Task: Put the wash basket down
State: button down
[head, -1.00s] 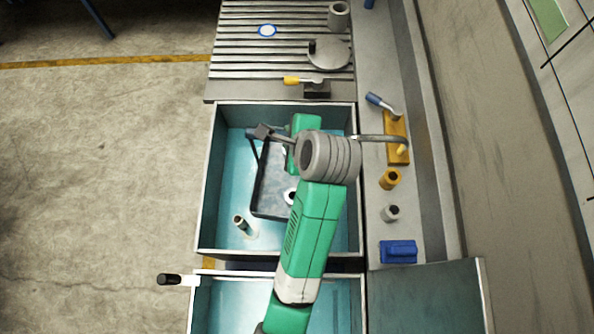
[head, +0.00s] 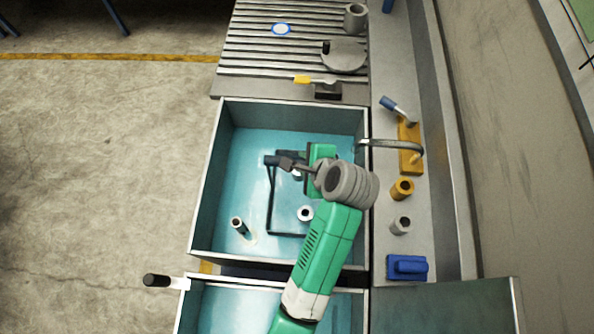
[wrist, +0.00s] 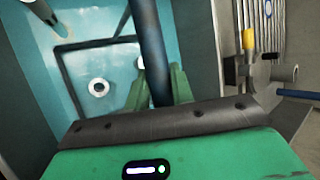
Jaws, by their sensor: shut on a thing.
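The wash basket (head: 270,205) shows as a dark rectangular frame inside the teal basin (head: 208,190). Its dark rim also shows in the wrist view (wrist: 92,43). My green gripper (head: 301,167) is over the basket inside the basin. In the wrist view my gripper (wrist: 160,88) is shut on the basket's dark upright handle, which runs up between the green fingers. A pale ring (head: 305,213) shows within the basket outline. My arm hides the basket's right side. I cannot tell whether the basket touches the basin floor.
A short upright tube (head: 238,225) stands in the basin, left of the basket. A curved faucet (head: 390,144) reaches over the right wall. The ledge holds a brass ring (head: 402,189), a grey ring (head: 400,226) and a blue block (head: 407,267). A ribbed drainboard (head: 290,50) lies behind.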

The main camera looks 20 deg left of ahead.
notch_tip(320, 180, down, 13)
jog(key=b, duration=0.3)
jog(key=shift+w+a+r+b, duration=0.1)
jog(key=shift+w+a+b, duration=0.25)
jog(key=shift+w, duration=0.85)
jog(key=shift+w+a+b, duration=0.2)
jog(key=shift+w+a, duration=0.35)
jog(key=shift+w, duration=0.65)
jog(key=shift+w+a+r+b, duration=0.1)
jog(key=shift+w+a+b, duration=0.25)
jog(key=shift+w, duration=0.85)
jog(key=shift+w+a+f, duration=0.15)
jog(key=shift+w+f, duration=0.05)
jog(key=shift+f, duration=0.55)
jog(key=c, duration=1.2)
grip_release()
jog(key=p+v, duration=0.3)
jog(key=v, duration=0.9)
